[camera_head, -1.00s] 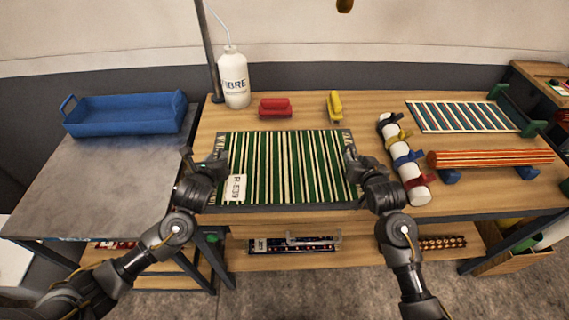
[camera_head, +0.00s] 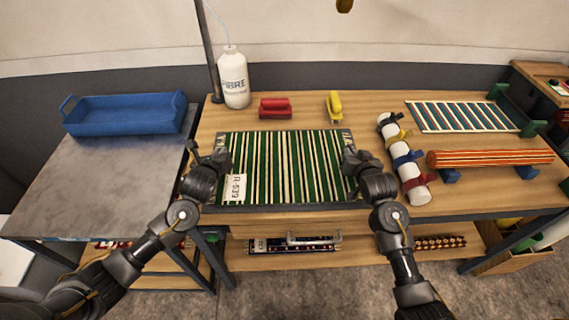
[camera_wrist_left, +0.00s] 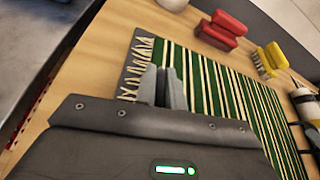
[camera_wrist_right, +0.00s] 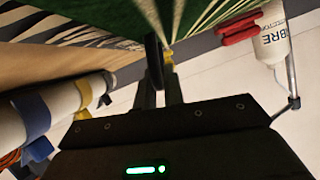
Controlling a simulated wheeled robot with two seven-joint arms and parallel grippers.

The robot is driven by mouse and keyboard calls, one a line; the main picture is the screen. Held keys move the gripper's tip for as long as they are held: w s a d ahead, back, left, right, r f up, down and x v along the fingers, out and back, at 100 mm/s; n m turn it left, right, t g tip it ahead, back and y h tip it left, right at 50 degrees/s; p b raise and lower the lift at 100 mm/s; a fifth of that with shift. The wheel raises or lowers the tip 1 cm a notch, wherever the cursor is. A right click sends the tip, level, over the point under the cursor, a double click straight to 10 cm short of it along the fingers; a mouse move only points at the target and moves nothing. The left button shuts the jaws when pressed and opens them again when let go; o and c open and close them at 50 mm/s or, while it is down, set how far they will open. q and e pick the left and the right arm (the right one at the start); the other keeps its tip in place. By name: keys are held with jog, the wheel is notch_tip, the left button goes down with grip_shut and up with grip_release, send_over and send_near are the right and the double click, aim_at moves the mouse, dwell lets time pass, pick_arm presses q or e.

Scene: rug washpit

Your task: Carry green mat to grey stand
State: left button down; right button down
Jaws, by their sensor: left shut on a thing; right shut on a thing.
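The green mat (camera_head: 285,170), striped green and cream with a white R-539 label, is spread out at the front of the wooden table. My left gripper (camera_head: 222,156) is shut on its left edge; the left wrist view shows the fingers (camera_wrist_left: 164,84) at the fringed end. My right gripper (camera_head: 350,156) is shut on the right edge; the right wrist view shows the fingers (camera_wrist_right: 163,88) against the mat (camera_wrist_right: 110,25). I cannot tell whether the mat is clear of the tabletop. The grey stand (camera_head: 110,195) looks to be the grey-topped table at the left.
A blue tray (camera_head: 125,115) stands at the back of the grey top; its front is bare. Behind the mat are a white bottle (camera_head: 234,80), a red brush (camera_head: 275,108) and a yellow brush (camera_head: 334,106). A strapped white roll (camera_head: 403,160) lies close right.

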jog(key=shift+r, duration=0.1)
dwell(0.3)
